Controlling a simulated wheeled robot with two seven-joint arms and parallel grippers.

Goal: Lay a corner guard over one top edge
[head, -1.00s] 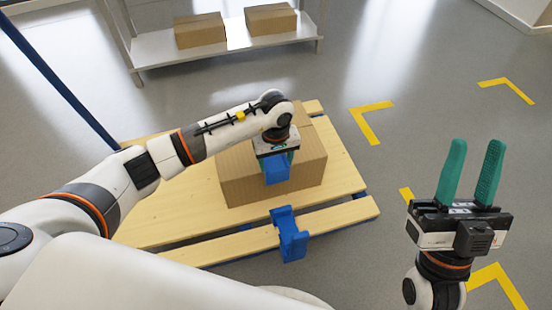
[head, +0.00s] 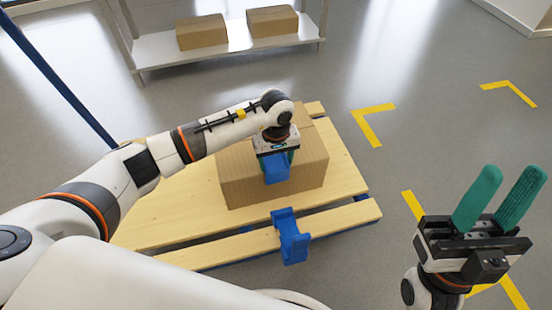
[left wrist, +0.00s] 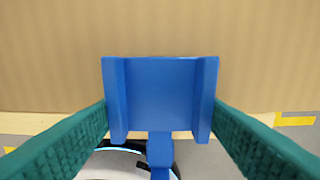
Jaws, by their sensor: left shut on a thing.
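The cardboard box (head: 236,182) sits on the wooden pallet (head: 165,215). My left gripper (head: 277,160) is over the box's near side, shut on a blue corner guard (head: 277,171). In the left wrist view the held guard (left wrist: 160,95) lies between the green fingers, with cardboard behind it. I cannot tell whether the guard touches the box edge. A second blue corner guard (head: 290,236) rests across the pallet's front board. My right gripper (head: 508,185) is open and empty, to the right of the pallet, fingers pointing up.
A metal shelf (head: 230,42) at the back holds two cardboard boxes (head: 202,33) (head: 272,21). A blue post (head: 60,83) stands at the left. Yellow corner marks (head: 368,125) lie on the grey floor, which is clear right of the pallet.

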